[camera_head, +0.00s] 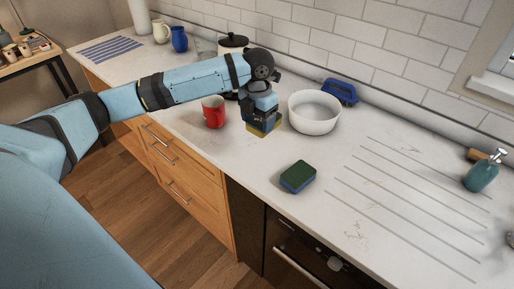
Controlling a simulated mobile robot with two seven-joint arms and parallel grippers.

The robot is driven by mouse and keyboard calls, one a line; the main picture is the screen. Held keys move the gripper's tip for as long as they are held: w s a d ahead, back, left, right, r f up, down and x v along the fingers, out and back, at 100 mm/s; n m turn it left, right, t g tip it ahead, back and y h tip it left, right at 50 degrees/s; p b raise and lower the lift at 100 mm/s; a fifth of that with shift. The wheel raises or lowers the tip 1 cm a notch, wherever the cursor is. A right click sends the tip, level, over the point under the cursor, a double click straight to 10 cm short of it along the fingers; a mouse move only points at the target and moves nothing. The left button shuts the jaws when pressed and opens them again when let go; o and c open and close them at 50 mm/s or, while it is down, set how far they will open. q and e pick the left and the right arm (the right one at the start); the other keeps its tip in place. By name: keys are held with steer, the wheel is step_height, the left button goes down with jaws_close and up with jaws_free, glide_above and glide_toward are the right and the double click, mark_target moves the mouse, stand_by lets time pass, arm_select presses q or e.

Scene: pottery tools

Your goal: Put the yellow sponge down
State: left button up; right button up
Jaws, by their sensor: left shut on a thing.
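The yellow sponge (264,131) shows as a small yellowish block low under my left gripper (261,122), between the red mug and the white bowl. My left gripper points down and is shut on it; the fingers and wrist hide most of the sponge. I cannot tell whether the sponge touches the counter (230,155). My right gripper is not in view.
A red mug (213,112) stands just left of the gripper and a white bowl (314,113) just right. A green and blue sponge (298,177) lies in front. Grooved counter at right is clear.

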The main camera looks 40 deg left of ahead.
arm_select(q)
step_height(320, 180, down, 11)
steer(key=shift+f, duration=0.1)
stand_by(0.3)
steer(key=shift+f, duration=0.1)
steer(key=o, duration=0.6)
steer(key=shift+o, duration=0.2)
step_height(320, 180, up, 12)
steer(key=shift+r, duration=0.15)
stand_by(0.4)
